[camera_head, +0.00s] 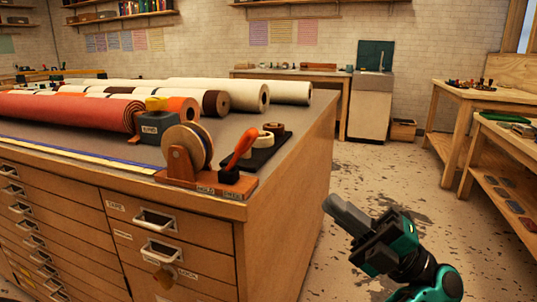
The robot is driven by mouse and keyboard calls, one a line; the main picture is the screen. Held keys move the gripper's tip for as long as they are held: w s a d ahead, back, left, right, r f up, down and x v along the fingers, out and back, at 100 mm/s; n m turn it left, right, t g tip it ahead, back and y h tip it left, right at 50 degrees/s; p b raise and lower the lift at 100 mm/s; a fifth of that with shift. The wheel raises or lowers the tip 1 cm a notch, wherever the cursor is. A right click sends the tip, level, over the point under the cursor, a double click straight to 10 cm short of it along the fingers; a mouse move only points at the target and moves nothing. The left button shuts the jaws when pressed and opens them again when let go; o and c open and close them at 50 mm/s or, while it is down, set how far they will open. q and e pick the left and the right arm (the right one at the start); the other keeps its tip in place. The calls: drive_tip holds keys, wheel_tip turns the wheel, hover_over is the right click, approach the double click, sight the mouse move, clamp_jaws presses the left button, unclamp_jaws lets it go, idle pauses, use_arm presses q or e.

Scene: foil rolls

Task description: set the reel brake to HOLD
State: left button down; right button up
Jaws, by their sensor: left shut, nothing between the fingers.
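The reel (198,144), a tan and grey disc, stands upright in a wooden stand (180,168) on the near corner of the cabinet top. The brake lever (241,146) has an orange-red handle and leans up and to the right from the stand's right end. Two small labels (205,189) sit on the stand's front, below the lever; their words are too small to read surely.
The wooden drawer cabinet (190,217) fills the left. Several rolls (60,112) lie on top, with a dark block with a yellow top (156,125) behind the reel. A black tray (264,150) with small rolls lies beyond the lever. The floor right of the cabinet is open.

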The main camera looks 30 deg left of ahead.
sight(253, 143)
use_arm(q)
drive_tip(key=x, duration=1.3)
drive_tip(key=shift+a+r+p, duration=0.25)
drive_tip(key=shift+a+p, duration=0.1)
drive_tip(key=shift+p, duration=0.05)
use_arm(e)
drive_tip(key=shift+s+d, duration=0.1)
drive_tip(key=shift+d, duration=0.1)
use_arm(q)
drive_tip(key=shift+a+t, duration=0.1)
drive_tip(key=shift+t, duration=0.2)
use_arm(e)
drive_tip(key=shift+r, duration=0.2)
